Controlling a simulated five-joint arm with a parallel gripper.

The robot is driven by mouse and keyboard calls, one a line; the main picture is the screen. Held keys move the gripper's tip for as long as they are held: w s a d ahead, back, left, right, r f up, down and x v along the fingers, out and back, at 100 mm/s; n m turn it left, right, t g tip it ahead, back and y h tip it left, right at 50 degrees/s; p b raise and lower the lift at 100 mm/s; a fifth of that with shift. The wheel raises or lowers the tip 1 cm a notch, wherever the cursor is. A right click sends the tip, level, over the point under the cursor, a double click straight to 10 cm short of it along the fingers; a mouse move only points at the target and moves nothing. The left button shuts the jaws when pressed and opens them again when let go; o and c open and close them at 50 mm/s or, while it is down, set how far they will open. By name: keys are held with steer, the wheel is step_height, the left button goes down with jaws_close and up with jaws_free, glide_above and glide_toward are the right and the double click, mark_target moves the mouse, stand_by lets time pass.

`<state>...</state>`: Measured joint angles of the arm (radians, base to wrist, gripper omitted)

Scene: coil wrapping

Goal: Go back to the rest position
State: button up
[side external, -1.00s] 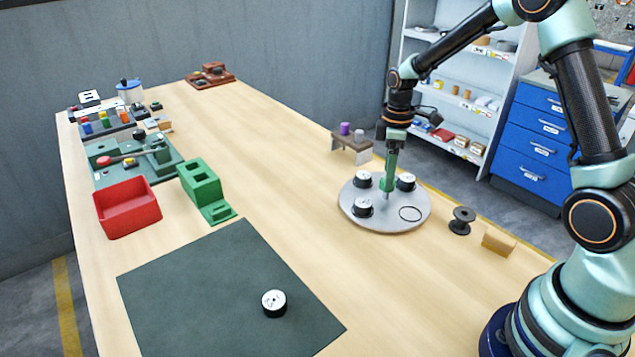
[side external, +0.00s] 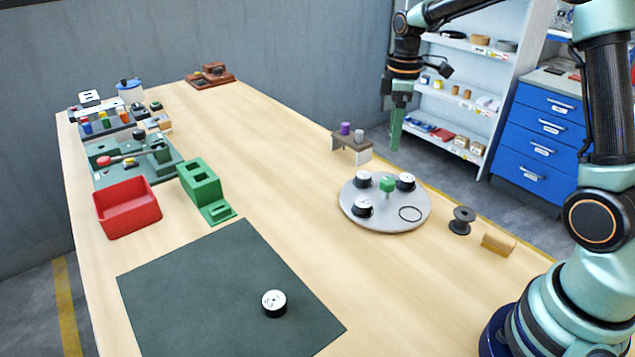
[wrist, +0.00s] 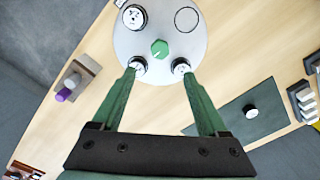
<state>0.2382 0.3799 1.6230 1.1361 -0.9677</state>
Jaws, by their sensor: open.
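My gripper (side external: 396,135) hangs in the air above and behind the round grey turntable (side external: 385,221), clear of everything. In the wrist view my gripper (wrist: 160,82) has its two green fingers spread with nothing between them. The turntable has a green knob (side external: 387,184) at its middle, also seen in the wrist view (wrist: 159,48). Several black coils with white tops stand around it, such as the front one (side external: 363,206). An empty ring mark (side external: 410,214) is at its right. Another coil (side external: 274,302) stands on the dark green mat (side external: 205,290).
A small stand (side external: 350,147) with purple and grey pieces is behind the turntable. A dark spool (side external: 461,220) and a wooden block (side external: 498,244) are to its right. A red bin (side external: 127,208) and green fixtures (side external: 203,185) are at the left. The table's middle is clear.

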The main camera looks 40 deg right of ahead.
steer(key=s+a+r+m+t, duration=0.2)
steer(key=s+a+r+m, duration=0.1)
steer(key=s, duration=0.4)
steer(key=s+a+r+m+t, duration=0.3)
steer(key=s+a+r+m, duration=0.1)
steer(key=s+a, duration=0.3)
steer(key=shift+s+a+r+m+t, duration=0.2)
steer(key=shift+s+m+t, duration=0.1)
steer(key=shift+m, duration=0.4)
